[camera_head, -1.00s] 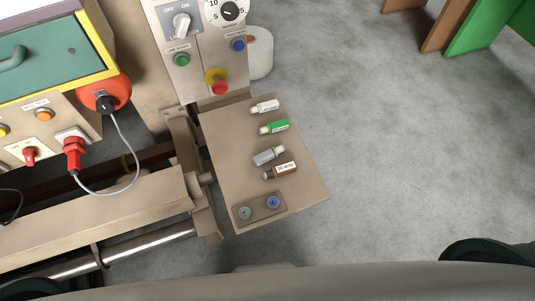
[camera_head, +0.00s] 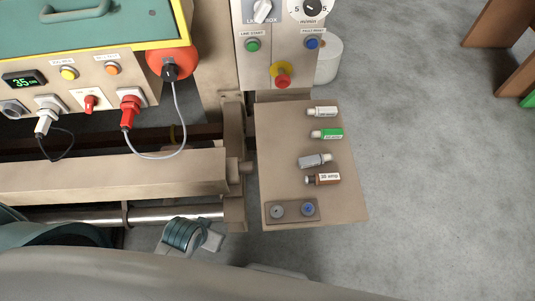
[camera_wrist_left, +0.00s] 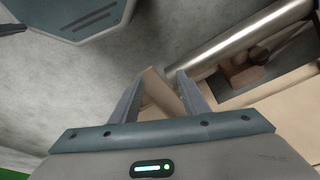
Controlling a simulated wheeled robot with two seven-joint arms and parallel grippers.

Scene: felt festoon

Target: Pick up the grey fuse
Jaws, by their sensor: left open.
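The grey fuse (camera_head: 315,160) lies on the tan shelf (camera_head: 345,205). It sits between the green fuse (camera_head: 327,134) above and the brown fuse (camera_head: 323,179) below. A white fuse (camera_head: 322,112) lies at the top of the row. My left gripper (camera_head: 212,241) is low in the head view, left of and below the shelf, well apart from the grey fuse. In the left wrist view its two fingers (camera_wrist_left: 158,88) are spread with no fuse between them. The wrist view shows no fuse. My right gripper is not in view.
A small plate with a grey button (camera_head: 277,211) and a blue button (camera_head: 308,209) is on the shelf's front part. A metal bar (camera_head: 165,215) and machine beam lie left of the shelf. A control panel (camera_head: 280,50) stands behind.

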